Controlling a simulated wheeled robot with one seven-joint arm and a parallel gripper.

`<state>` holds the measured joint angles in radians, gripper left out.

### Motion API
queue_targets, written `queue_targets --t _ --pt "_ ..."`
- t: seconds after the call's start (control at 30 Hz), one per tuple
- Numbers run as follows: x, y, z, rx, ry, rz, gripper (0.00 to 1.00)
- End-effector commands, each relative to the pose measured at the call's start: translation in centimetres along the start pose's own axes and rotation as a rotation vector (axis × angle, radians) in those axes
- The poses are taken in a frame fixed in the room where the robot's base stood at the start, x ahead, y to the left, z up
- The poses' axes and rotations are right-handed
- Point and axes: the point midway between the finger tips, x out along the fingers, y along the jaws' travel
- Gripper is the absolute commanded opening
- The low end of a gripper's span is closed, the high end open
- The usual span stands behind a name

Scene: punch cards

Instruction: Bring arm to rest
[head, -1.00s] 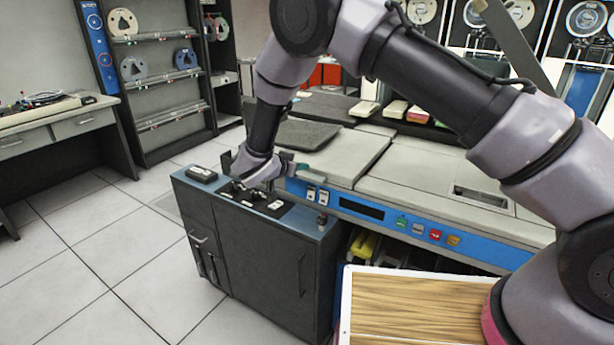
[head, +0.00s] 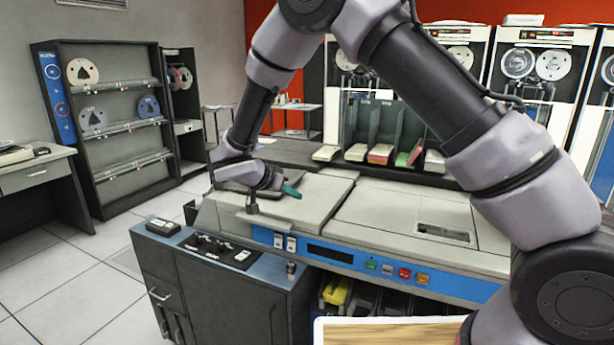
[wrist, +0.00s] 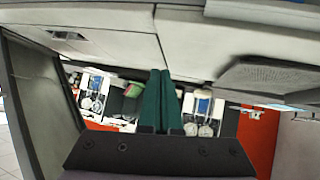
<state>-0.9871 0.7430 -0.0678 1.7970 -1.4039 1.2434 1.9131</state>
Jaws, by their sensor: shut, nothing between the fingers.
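My gripper (head: 290,191) is above the left part of the grey and blue card machine (head: 395,208) in the head view, clear of the dark cabinet top. Its teal fingertips point to the right. In the wrist view my gripper (wrist: 161,74) shows two teal fingers pressed together, with nothing between them. My arm arches from the lower right, up over the top edge and down to the wrist. Whether the gripper touches the machine's cover is hard to tell, though it looks apart from it.
A dark cabinet (head: 225,290) with small items on its blue top stands in front. Colored card stacks (head: 380,153) lie behind the machine. A wood-topped surface (head: 385,333) is at the bottom. A reel shelf (head: 110,125) stands left; floor (head: 70,285) is open there.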

Motion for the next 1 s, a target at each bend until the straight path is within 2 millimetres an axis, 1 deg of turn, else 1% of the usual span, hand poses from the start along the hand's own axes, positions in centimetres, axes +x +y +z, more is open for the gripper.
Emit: queue_targets --t 0.03,0.07,0.1,0.17,0.2,0.27,0.3,0.37,0.4,0.53,0.7,0.9,1.0 --pt "0.1 2.3 -2.9 0.009 -0.054 0.029 0.00" --pt "0.1 3.5 -4.1 0.005 -0.088 0.043 0.00" --pt "0.1 5.2 -5.7 0.001 -0.131 0.057 0.00" --pt "0.0 7.9 -7.9 -0.004 -0.197 0.071 0.00" --pt "-0.1 9.7 -9.2 -0.007 -0.240 0.075 0.00" --pt "-0.5 12.3 -10.9 -0.009 -0.303 0.073 0.00" --pt "-0.7 14.1 -12.0 -0.010 -0.345 0.066 0.00" --pt "-1.2 16.7 -13.4 -0.008 -0.402 0.049 0.00" --pt "-1.6 18.5 -14.2 -0.008 -0.437 0.033 0.00" --pt "-3.2 23.8 -16.3 0.002 -0.532 -0.044 0.00" --pt "-5.8 30.1 -17.8 0.023 -0.603 -0.182 0.00" --pt "-9.2 36.2 -18.1 0.050 -0.589 -0.373 0.00" --pt "-11.0 38.4 -17.9 0.059 -0.545 -0.462 0.00"
